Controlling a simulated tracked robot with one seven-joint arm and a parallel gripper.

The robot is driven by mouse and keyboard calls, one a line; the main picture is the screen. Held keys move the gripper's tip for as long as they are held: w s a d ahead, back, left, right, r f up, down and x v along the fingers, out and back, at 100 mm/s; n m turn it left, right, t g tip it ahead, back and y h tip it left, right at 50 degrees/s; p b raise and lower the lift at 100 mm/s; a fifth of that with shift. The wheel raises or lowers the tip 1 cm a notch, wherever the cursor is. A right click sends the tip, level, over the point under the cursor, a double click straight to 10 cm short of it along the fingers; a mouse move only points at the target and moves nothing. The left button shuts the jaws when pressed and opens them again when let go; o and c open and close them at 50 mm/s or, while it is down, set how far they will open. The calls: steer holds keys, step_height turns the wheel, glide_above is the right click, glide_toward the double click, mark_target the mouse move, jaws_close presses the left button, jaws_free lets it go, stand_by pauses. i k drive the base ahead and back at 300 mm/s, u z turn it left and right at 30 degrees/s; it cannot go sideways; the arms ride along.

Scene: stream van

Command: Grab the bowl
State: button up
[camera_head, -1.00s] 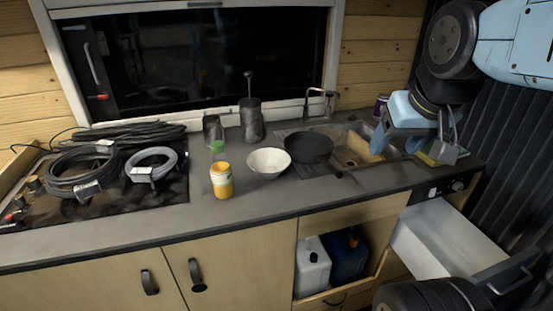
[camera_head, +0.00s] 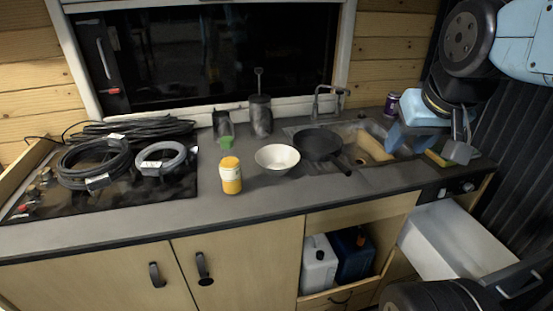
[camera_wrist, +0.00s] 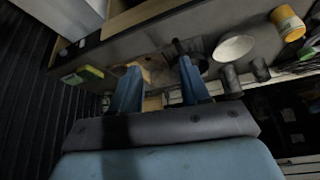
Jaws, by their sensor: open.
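A white bowl (camera_head: 277,159) stands upright on the grey counter, between the yellow jar and the black pan. It also shows in the wrist view (camera_wrist: 234,48), to the upper right of my fingers. My gripper (camera_head: 425,138) is at the right, above the sink end of the counter, well apart from the bowl. In the wrist view its two blue fingers (camera_wrist: 158,88) are spread with nothing between them.
A black pan (camera_head: 319,144) rests at the sink's edge (camera_head: 362,149), right of the bowl. A yellow jar (camera_head: 230,175) and a green-topped bottle (camera_head: 226,142) stand left of it. Dark canisters (camera_head: 261,115) stand behind. Coiled cables (camera_head: 95,163) lie at left. An open drawer (camera_head: 455,237) juts out at right.

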mark_target(278, 160)
steer(key=u, duration=0.5)
steer(key=i, duration=0.15)
steer(key=z, duration=2.7)
steer(key=k, duration=2.15)
steer(key=u, duration=0.9)
steer(key=i, duration=0.5)
steer(key=u, duration=0.05)
